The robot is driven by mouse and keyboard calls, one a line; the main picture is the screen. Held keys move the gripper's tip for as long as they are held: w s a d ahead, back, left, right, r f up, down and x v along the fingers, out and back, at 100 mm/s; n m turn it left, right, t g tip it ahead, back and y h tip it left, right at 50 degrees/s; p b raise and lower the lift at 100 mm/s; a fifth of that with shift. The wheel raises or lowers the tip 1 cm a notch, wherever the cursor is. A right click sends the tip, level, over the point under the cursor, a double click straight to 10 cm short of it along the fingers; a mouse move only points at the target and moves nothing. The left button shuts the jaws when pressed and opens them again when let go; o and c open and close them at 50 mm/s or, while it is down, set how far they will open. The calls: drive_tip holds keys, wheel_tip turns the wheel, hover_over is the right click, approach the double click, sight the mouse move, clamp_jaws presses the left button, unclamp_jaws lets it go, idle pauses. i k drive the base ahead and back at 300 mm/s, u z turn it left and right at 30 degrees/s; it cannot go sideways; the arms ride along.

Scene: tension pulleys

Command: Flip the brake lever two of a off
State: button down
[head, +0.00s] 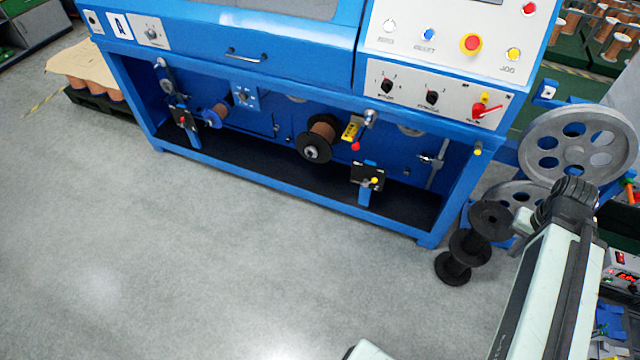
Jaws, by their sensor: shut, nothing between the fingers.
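Another black unit with a yellow-tipped lever (375,181) sits on a blue post at the right. A red knob (355,146) hangs below a yellow tag near the middle. I cannot read which lever is number two or its setting. My arm shows at the lower right; my gripper is not visible.
A copper spool (321,128) sits in the bay's middle. Black empty spools (468,245) stand on the floor right of the machine, close to my arm. A large grey pulley wheel (578,143) stands behind them. Grey floor (220,250) before the machine is clear.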

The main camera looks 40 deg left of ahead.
sight(365, 183)
drive_tip(key=u, duration=1.75)
drive_tip(key=i, duration=1)
